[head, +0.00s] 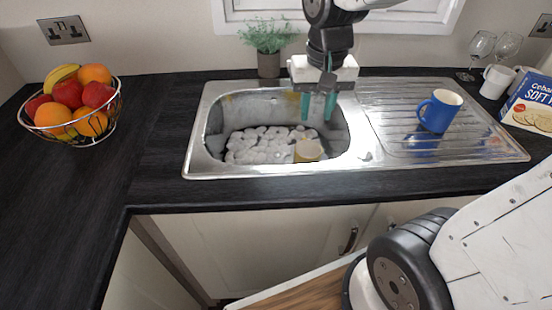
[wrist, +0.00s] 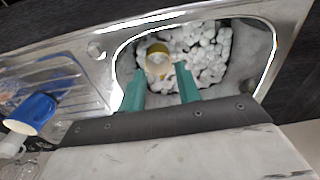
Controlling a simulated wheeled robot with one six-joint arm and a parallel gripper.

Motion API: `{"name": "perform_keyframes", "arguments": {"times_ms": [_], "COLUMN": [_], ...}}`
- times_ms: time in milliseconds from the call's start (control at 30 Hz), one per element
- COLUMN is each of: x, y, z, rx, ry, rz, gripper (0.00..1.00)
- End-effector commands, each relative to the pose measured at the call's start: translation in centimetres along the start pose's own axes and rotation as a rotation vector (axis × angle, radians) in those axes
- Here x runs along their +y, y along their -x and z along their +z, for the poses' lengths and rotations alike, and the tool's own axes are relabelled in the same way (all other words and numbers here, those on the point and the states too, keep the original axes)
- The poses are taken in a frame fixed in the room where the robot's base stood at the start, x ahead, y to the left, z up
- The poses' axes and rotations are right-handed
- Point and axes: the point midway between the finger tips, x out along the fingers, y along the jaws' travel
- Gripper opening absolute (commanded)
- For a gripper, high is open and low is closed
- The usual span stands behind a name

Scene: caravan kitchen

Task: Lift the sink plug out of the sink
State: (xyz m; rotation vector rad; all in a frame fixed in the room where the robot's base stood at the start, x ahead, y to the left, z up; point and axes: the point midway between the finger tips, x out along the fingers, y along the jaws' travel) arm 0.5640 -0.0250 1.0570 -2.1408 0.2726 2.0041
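The sink (head: 213,125) is a steel basin with a heap of white foam-like lumps (head: 262,146) over its bottom. I cannot make out the sink plug in either view; the lumps and a yellow cup (head: 309,150) cover much of the bottom. The cup sits among the lumps at the right front of the basin, and it also shows in the wrist view (wrist: 157,63). My gripper (head: 318,106) is above the back right part of the basin, pointing down. Its teal fingers are apart with nothing held between them; the gap also shows in the wrist view (wrist: 163,86).
A blue mug (head: 439,111) stands on the ridged drainer (head: 390,95) to the right. A potted plant (head: 268,66) is behind the sink, and a fruit basket (head: 76,118) is at the left. Glasses, a white mug (head: 495,82) and a box (head: 530,103) are at the far right.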

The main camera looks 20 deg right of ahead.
Motion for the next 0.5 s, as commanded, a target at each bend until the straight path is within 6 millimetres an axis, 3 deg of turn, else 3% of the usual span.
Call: {"name": "perform_keyframes", "arguments": {"times_ms": [200,500], "x": [-2.5,-4.9], "y": [-6.3,-15.8], "z": [-6.2,-11.8], "rx": [-0.032,-0.055], "ry": [-0.134,-0.299], "rz": [0.011,0.024], "gripper": [0.33,0.33]}}
